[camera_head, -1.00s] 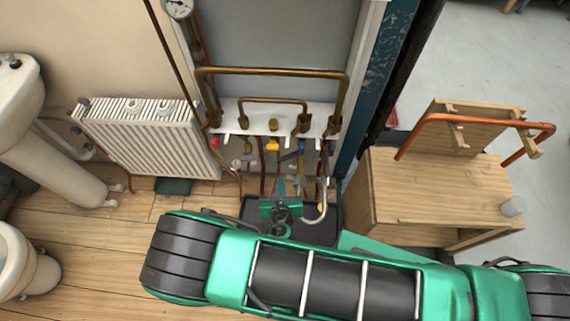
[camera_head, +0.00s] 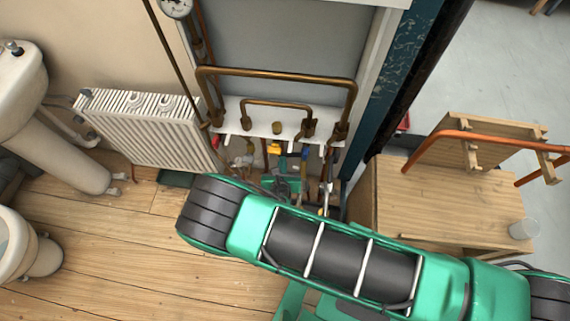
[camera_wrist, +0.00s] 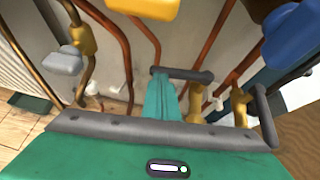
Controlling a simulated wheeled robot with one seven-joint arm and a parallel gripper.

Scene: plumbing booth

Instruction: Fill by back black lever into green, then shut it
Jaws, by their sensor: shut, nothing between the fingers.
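My gripper (camera_wrist: 163,98) is shut and empty, reaching in among the valves and pipes; in the head view it (camera_head: 284,184) shows partly behind my arm. In the wrist view a black lever (camera_wrist: 190,75) lies across just beyond the fingertips; I cannot tell whether they touch it. A second black lever (camera_wrist: 265,116) is nearer, at the right. A dark green tray-like thing (camera_head: 175,179) lies on the floor by the radiator; it also shows in the wrist view (camera_wrist: 30,102). I cannot tell whether it is the task's green, or whether water flows.
Yellow (camera_wrist: 145,7) and blue (camera_wrist: 290,35) handles and a grey handle (camera_wrist: 62,60) stand close around my gripper, with copper pipes between. A white radiator (camera_head: 145,130) is at left, a wooden bench (camera_head: 440,195) with a glass (camera_head: 523,229) at right.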

